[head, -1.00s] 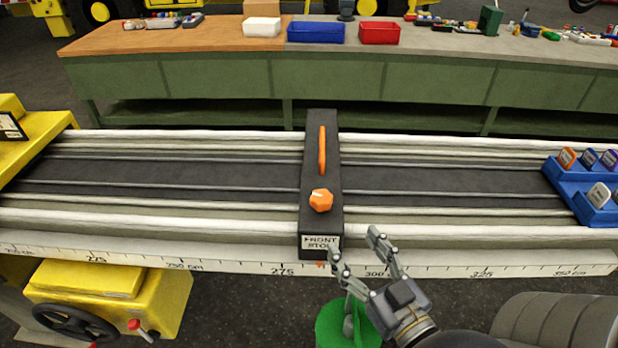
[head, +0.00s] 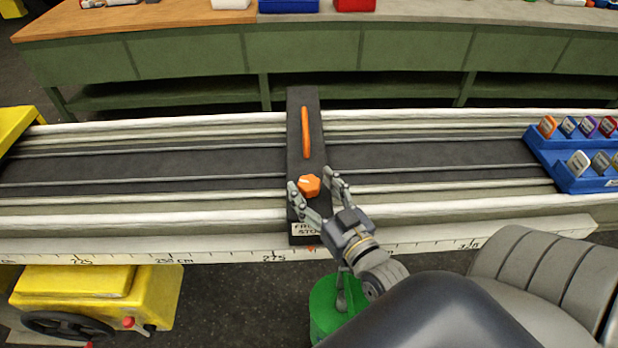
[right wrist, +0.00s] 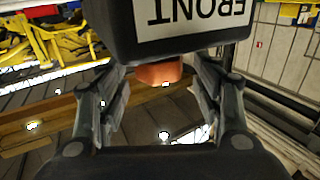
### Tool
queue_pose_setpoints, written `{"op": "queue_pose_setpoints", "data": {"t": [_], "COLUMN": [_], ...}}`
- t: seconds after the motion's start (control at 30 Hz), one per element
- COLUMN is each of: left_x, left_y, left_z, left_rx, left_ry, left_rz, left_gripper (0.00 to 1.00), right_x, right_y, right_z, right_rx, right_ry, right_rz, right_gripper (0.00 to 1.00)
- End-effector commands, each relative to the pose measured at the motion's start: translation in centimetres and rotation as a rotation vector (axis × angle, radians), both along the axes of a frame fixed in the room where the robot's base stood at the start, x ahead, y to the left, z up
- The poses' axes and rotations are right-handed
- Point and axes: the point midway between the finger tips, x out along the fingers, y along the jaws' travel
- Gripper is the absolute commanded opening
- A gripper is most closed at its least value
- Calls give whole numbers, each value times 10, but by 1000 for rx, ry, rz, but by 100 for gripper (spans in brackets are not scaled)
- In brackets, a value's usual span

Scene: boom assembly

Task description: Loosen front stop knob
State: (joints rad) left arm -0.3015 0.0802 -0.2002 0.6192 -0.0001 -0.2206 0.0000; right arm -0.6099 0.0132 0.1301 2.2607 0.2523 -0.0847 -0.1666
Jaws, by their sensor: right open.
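The front stop (head: 305,120) is a black block lying across the rail, with a white label on its front end and a long orange bar on top. The orange knob (head: 309,186) sits on its top near the front. My right gripper (head: 311,182) is open, with one finger to each side of the knob in the head view. In the right wrist view, the knob (right wrist: 160,75) shows beside the upside-down label, between the two open fingers and beyond them. I see no clear contact. My left gripper is not in view.
The rail (head: 150,170) runs left to right with a ruler strip along its front. A blue rack (head: 575,165) with several tags stands at the right. A yellow machine (head: 95,298) with a handwheel and a green bin (head: 325,310) are in front. A workbench (head: 330,65) stands behind.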

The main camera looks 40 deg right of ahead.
Motion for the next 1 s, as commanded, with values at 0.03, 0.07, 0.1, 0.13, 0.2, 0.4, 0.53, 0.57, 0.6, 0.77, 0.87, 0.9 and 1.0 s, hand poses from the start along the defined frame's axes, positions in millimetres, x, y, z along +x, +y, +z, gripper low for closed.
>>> {"op": "queue_pose_setpoints", "data": {"t": [0.03,0.07,0.1,0.13,0.2,0.4,0.53,0.57,0.6,0.77,0.87,0.9,1.0], "left_x": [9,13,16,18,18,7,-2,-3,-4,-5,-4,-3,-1], "left_y": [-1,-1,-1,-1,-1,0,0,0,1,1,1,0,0], "left_z": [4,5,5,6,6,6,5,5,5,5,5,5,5], "left_rx": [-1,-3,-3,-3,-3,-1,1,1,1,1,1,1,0], "left_ry": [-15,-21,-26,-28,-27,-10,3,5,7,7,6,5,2], "left_rz": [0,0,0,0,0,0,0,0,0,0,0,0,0], "left_gripper": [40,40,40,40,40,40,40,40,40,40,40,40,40], "right_x": [6,9,12,14,18,22,22,22,22,21,21,21,21], "right_y": [-1,-1,-1,-1,-2,-2,-2,-2,-2,-2,-2,-2,-2], "right_z": [2,1,1,1,0,0,-1,-1,-1,0,0,0,0], "right_rx": [0,0,0,0,0,0,0,0,0,0,0,0,-1], "right_ry": [-1,-1,1,0,1,1,1,1,1,1,1,1,1], "right_rz": [0,0,0,0,0,0,0,1,1,1,1,1,5], "right_gripper": [60,60,60,60,60,60,60,60,53,18,18,18,18]}}
